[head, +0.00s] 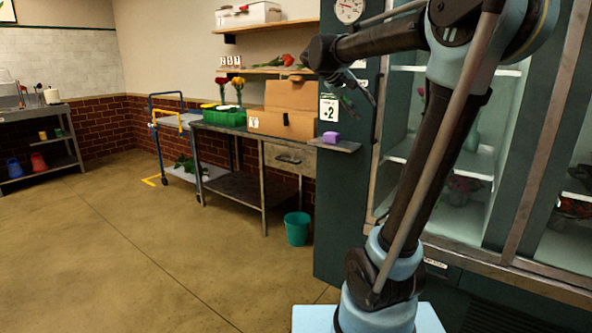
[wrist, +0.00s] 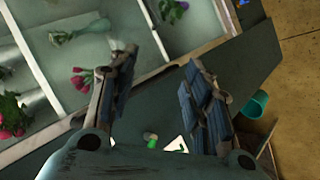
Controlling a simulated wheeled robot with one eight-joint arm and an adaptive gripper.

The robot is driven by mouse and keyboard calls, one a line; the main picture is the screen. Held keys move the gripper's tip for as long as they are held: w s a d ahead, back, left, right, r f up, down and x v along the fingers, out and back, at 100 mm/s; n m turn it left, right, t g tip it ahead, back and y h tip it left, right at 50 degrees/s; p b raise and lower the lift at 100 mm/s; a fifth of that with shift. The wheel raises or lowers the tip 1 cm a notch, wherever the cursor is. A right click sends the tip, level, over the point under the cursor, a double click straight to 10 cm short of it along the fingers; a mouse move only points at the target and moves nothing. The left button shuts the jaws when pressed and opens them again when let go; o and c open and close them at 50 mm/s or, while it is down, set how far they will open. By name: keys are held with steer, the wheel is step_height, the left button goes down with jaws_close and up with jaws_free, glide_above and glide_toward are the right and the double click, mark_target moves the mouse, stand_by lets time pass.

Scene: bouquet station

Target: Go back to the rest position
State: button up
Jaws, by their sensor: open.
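My gripper (head: 358,98) is open and hangs at the end of my raised, bent arm. Behind the fingers are the cooler's dark frame and glass, with pinkish-red flowers (wrist: 82,80) inside.
A workbench (head: 240,131) holds a cardboard box (head: 284,112), a green crate (head: 224,116) and flowers; a purple block (head: 331,138) lies on a ledge. A teal bin (head: 297,229) stands on the floor. A blue cart (head: 171,125) stands left. The floor at front left is clear.

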steer(key=s+a+f+g+y, duration=0.2)
steer(key=s+f+y, duration=0.6)
steer(key=s+f, duration=2.3)
step_height(320, 180, down, 3)
steer(key=shift+a+f+m+y, duration=0.15)
steer(key=shift+a+m+y, duration=0.2)
steer(key=shift+a, duration=0.35)
steer(key=shift+w+f, duration=0.2)
steer(key=shift+w, duration=0.25)
